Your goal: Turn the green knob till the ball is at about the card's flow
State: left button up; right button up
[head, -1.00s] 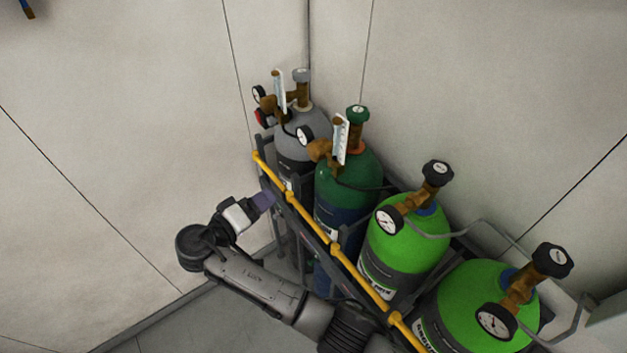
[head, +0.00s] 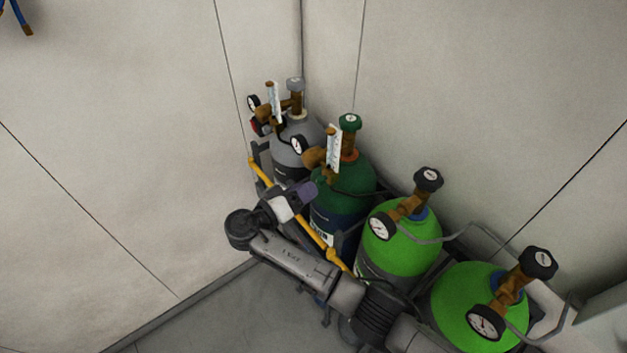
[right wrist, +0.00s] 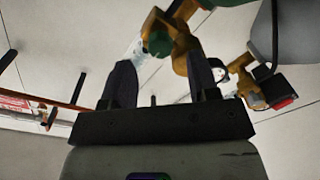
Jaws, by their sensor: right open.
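The dark green cylinder (head: 346,182) carries a brass regulator with a white-scaled flow tube (head: 334,148) and a green handwheel (head: 350,122) on top. In the right wrist view a small green knob (right wrist: 158,43) shows on brass fittings, just beyond the fingertips. My right gripper (head: 304,190) is below and left of that regulator in the head view. Its two dark fingers (right wrist: 162,77) are apart, with nothing between them; the knob is ahead of the gap, apparently not touched. The ball and the card's reading cannot be made out. My left gripper is not in view.
A grey cylinder (head: 293,145) with its own gauges and flow tube stands at the back left. Two bright green cylinders (head: 402,244) stand at the right. A yellow rail (head: 259,172) runs along the front of the rack. Walls close the corner behind; floor is free at left.

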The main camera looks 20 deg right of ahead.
aim_at(316, 183)
jog(key=shift+p+x, duration=0.3)
jog(key=shift+x, duration=1.5)
jog(key=shift+c, duration=0.3)
